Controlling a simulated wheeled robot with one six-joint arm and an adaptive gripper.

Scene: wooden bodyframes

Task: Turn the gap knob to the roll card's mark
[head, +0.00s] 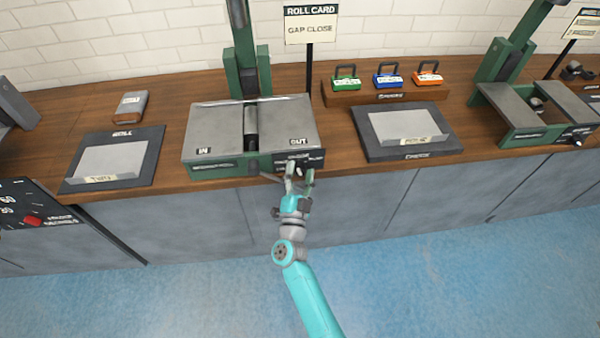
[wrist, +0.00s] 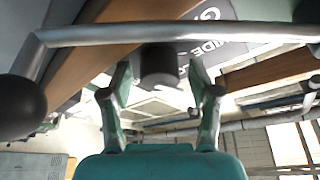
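The roll card (head: 311,25) stands on a post behind the counter machine and reads "GAP CLOSE". The machine (head: 225,168) is green with grey plates marked "IN" and "OUT" and a roller between. My gripper (head: 300,178) is at its front right, by a dark panel with small, unreadable lettering. In the wrist view the gap knob (wrist: 158,66) is a dark cylinder between the fingertips of my open gripper (wrist: 158,78). Gaps show on both sides of it. The panel behind shows "G" and "WIDE". The knob's pointer setting is not visible.
A metal bar (wrist: 180,31) crosses above the knob in the wrist view, with a dark ball (wrist: 18,107) at left. A dark tray (head: 146,140) and another (head: 440,142) flank the machine. Colored locks (head: 388,80) stand behind right. The blue floor is clear.

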